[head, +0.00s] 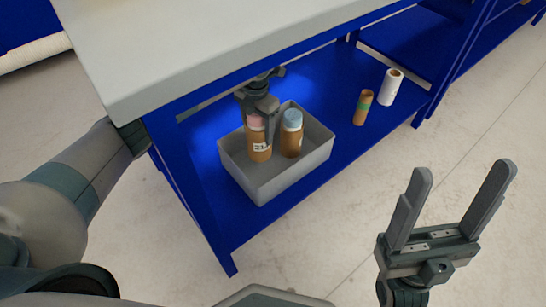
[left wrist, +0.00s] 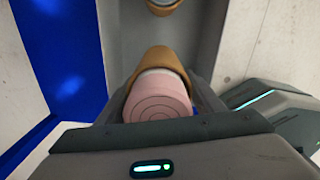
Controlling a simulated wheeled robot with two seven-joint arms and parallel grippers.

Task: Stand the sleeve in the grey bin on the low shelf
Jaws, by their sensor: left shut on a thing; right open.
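The brown sleeve (head: 260,154) has pink rolled foam in its top and a white label. It is upright inside the grey bin (head: 292,184), toward the left; I cannot tell whether its base touches the bin floor. My left gripper (head: 259,112) is shut on it near its top. In the left wrist view the pink foam (left wrist: 158,98) fills the space between the fingers. A second brown sleeve with a blue top (head: 292,138) stands in the bin to the right, apart from the first. My right gripper (head: 448,195) is open and empty, out in front of the shelf.
The bin sits on the low blue shelf (head: 336,86) under a pale worktop (head: 200,45). A brown tube with a green band (head: 363,107) and a white roll (head: 391,88) stand farther right on the shelf. A blue leg (head: 195,200) stands left of the bin.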

